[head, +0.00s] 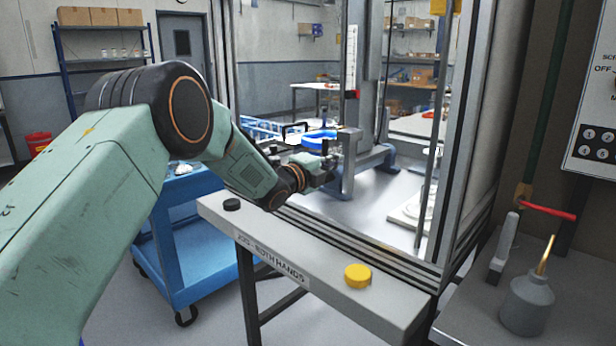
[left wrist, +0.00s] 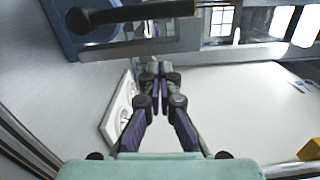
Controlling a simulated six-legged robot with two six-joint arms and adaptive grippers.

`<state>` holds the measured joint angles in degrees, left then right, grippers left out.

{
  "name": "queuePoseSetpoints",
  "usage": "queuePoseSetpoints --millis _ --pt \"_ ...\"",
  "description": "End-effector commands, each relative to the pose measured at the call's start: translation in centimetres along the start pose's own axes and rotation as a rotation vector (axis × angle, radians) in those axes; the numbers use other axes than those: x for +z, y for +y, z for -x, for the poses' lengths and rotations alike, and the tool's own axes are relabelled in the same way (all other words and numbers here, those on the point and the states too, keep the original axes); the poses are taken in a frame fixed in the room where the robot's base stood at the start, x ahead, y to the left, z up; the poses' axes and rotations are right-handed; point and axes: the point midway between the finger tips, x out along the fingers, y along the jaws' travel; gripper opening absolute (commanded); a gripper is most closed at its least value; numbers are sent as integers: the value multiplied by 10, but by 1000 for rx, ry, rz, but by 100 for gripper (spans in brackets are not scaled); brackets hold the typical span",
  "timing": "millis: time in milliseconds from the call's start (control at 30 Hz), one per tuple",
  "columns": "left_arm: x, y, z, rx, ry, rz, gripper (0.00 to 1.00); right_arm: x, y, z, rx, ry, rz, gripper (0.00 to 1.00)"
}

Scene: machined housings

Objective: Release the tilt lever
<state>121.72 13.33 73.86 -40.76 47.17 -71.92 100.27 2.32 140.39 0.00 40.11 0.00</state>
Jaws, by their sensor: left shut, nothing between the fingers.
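My left gripper (head: 334,163) reaches through the open front of the metal-framed enclosure, beside a blue-based machine (head: 376,168) with an upright grey column. In the left wrist view my left gripper (left wrist: 161,72) has its fingers together, with nothing between them. A dark bar with a rounded end (left wrist: 130,14) crosses the top left of that view, apart from the fingertips, in front of a blue part. I cannot tell for sure whether this bar is the tilt lever. The gripper and wrist hide part of the machine in the head view. My right gripper is not in view.
The enclosure's metal post (head: 466,140) stands right of my arm. A grey ledge (head: 315,262) with a yellow button (head: 358,275) and a black button (head: 232,204) runs below it. A blue cart (head: 185,240) stands left. An oil can (head: 527,304) and red-handled valve (head: 548,211) are right.

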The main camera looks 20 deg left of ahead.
Motion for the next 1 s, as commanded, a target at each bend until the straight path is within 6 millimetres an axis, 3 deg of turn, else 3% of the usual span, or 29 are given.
queuePoseSetpoints --millis 600,1000 --pt "6 0 83 1 -3 4 0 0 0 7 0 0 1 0" --pt "4 0 98 0 0 0 0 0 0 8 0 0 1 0"
